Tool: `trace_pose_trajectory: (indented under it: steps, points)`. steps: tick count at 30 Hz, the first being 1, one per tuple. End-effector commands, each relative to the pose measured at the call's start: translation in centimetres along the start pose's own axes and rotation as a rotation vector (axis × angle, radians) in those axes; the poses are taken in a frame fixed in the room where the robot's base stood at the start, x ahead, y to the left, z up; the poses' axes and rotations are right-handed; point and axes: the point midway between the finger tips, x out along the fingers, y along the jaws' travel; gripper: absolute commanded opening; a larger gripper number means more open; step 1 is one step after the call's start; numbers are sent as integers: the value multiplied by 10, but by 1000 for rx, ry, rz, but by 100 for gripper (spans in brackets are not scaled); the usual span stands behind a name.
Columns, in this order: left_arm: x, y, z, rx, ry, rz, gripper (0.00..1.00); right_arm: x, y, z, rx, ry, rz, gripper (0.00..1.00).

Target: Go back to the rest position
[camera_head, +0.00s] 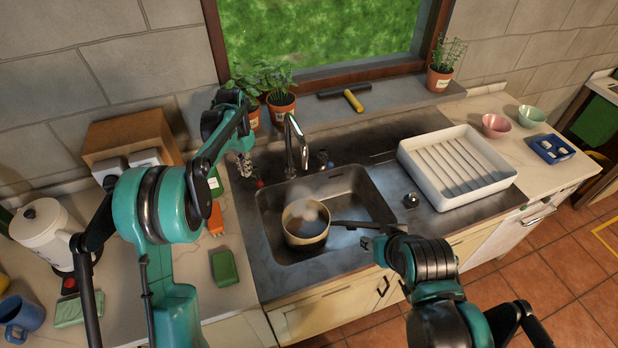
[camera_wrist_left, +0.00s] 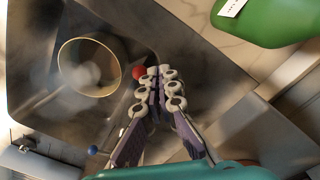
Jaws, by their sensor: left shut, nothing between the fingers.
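My left gripper (camera_head: 246,166) hangs above the counter just left of the sink, near the tap's red knob (camera_head: 259,183). In the left wrist view the left gripper (camera_wrist_left: 160,76) has its fingers together with nothing between them, and the red knob (camera_wrist_left: 139,72) shows beside the fingertips; I cannot tell whether they touch. My right gripper (camera_head: 368,243) is at the sink's front right, close to the end of the pot's dark handle. Its fingers are too small and partly hidden to read. The pot (camera_head: 306,238) stands in the sink with pale steam or foam over it.
The sink (camera_head: 365,185) has a tap (camera_head: 290,140) and a blue knob (camera_head: 330,165). A white dish rack (camera_head: 410,160) stands right. Potted plants (camera_head: 282,112) line the sill behind my left arm.

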Motion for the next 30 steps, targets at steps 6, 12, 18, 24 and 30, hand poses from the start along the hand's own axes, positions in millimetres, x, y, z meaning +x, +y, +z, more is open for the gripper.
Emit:
trace_pose_trajectory:
  steps: [6, 12, 18, 24, 30]
  points:
    - [-2, 1, 2, -3, 4, -2, 0, 1, 0, 0, 0, 0, 0, 40]
    - [-28, 10, 25, -48, 56, -26, 0, 10, 0, 7, 0, 0, 0, 40]
    - [-61, 31, 73, -131, 155, -65, 0, 23, 0, 16, 0, 0, 0, 40]
    - [-76, 55, 127, -213, 257, -98, 0, 35, 0, 25, 0, 0, 0, 40]
    - [-73, 81, 184, -295, 363, -123, 0, 48, 0, 34, 0, 0, 0, 40]
